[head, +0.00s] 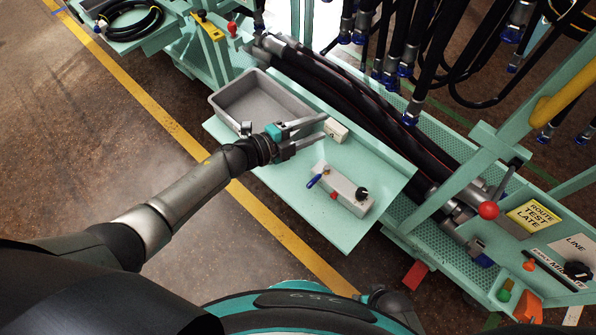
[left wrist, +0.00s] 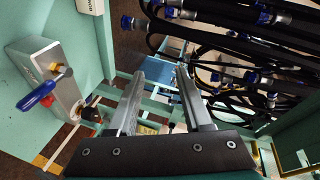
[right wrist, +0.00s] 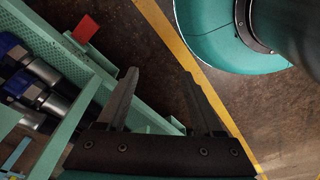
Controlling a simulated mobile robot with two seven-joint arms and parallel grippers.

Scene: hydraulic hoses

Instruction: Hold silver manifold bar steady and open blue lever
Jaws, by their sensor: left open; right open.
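The silver manifold bar (head: 342,190) lies on the green shelf (head: 299,187), with a blue lever (head: 315,181) at its left end and a black knob and a red part on it. My right gripper (right wrist: 157,78) is open and empty in the right wrist view, over the floor beside the green frame.
A grey bin (head: 258,100) sits at the shelf's back left. A small beige block (head: 336,130) is by my left fingertips. Thick black hoses (head: 335,90) run behind the shelf, and more hang at upper right. A red-ball lever (head: 488,210) stands right of the shelf.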

